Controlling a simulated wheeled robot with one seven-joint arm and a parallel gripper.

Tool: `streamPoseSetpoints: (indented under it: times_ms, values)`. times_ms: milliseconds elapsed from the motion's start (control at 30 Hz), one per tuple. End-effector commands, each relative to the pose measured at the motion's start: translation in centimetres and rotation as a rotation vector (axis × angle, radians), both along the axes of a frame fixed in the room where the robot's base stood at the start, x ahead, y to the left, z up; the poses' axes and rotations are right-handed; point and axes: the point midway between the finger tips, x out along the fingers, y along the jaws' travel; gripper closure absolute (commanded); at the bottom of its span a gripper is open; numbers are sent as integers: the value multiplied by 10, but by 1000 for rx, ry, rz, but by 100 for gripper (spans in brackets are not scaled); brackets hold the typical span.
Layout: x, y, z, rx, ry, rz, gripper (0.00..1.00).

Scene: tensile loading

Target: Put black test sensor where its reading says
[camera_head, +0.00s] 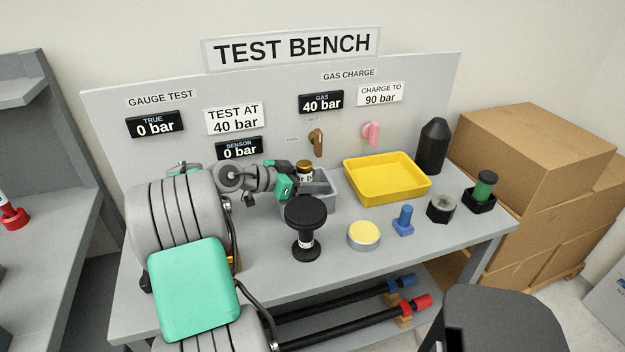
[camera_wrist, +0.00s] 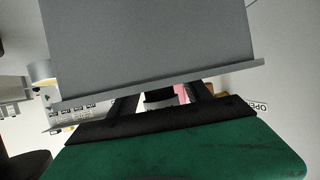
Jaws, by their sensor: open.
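A small cylinder with a dark top, a brownish band and a white label (camera_head: 305,173) stands at the grey bin (camera_head: 322,190); its label is partly hidden, so I cannot tell whether it is the black test sensor. My gripper (camera_head: 294,180) is open right beside it, its fingers pointing toward it. In the wrist view a dark piece (camera_wrist: 158,97) shows between the open fingers (camera_wrist: 160,105); contact cannot be told. The gauge panel's sensor display (camera_head: 239,148) reads 0 bar, its true display (camera_head: 155,124) 0 bar, and a sign (camera_head: 235,118) says test at 40 bar.
A black spool-shaped piece (camera_head: 306,228) stands in front of the bin. A yellow tray (camera_head: 387,180) lies to the right. A yellow-topped disc (camera_head: 364,235), blue plug (camera_head: 403,221), black nut (camera_head: 441,208) and green-black cylinder (camera_head: 484,188) stand along the front. Brown (camera_head: 317,142) and pink (camera_head: 371,132) levers are behind.

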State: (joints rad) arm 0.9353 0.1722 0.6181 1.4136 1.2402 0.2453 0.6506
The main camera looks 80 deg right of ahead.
Motion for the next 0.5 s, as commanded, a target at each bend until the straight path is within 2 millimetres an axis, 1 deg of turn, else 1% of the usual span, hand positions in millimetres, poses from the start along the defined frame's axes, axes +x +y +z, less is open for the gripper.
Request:
streamPoseSetpoints:
  times_ms: [67,167,400,467,500]
  values:
    - [0,0,6,0,0,0,43]
    - [11,8,8,0,-2,4,43]
    - [53,47,31,-1,-1,6,43]
    - [62,56,37,-1,-1,5,43]
    - [67,62,44,0,0,4,43]
